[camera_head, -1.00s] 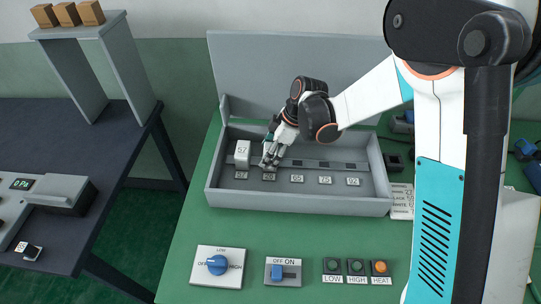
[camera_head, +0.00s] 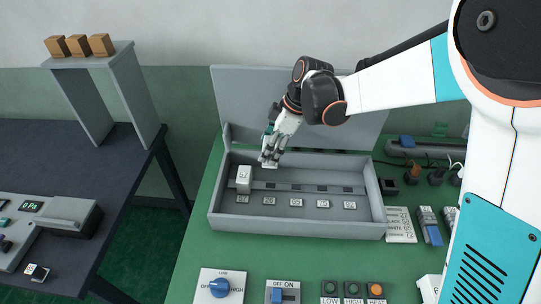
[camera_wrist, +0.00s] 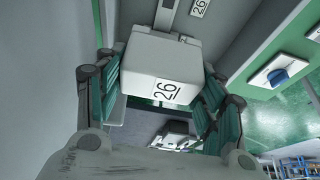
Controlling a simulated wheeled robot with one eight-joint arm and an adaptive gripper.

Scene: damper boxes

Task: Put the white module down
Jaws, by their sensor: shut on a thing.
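The white module (camera_wrist: 164,68), marked 26, is between the fingers of my gripper (camera_wrist: 160,98) in the wrist view. My gripper also shows in the head view (camera_head: 270,156), over the back part of the open grey box (camera_head: 300,228). Only a small white part of the module shows under the fingers there. A 26 label (camera_wrist: 200,8) is on the box in the wrist view. Another white module (camera_head: 244,178), marked 57, stands upright in the leftmost place of the box, left of my gripper. Whether the held module touches the rail cannot be told.
Number labels run along the box floor, with the places to the right empty. A blue knob (camera_head: 219,287), a switch (camera_head: 283,294) and push buttons (camera_head: 352,290) are in front of the box. Plugs and cables (camera_head: 437,175) lie to its right.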

